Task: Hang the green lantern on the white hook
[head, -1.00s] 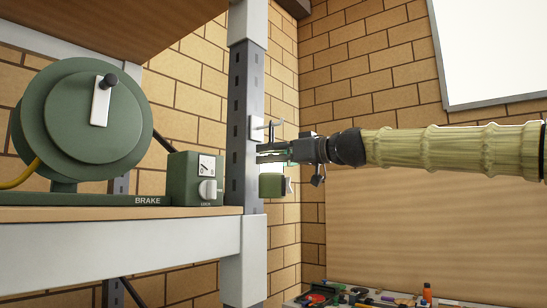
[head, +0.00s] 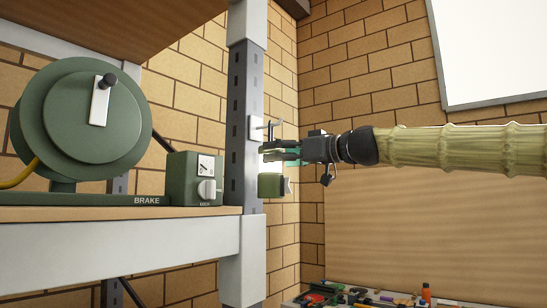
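The white hook (head: 271,127) sticks out from a small plate on the grey shelf post. The green lantern (head: 271,185) is upright just below it, beside the post, with its green base and a pale glowing part showing. My gripper (head: 272,154) reaches in from the right, between hook and lantern base. Its fingers look parted, with a narrow gap, and I see nothing clamped between them.
A shelf (head: 120,212) at left carries a large green reel (head: 75,150) marked BRAKE and a green box with a dial (head: 190,180). A bench with tools (head: 370,298) lies low at the right.

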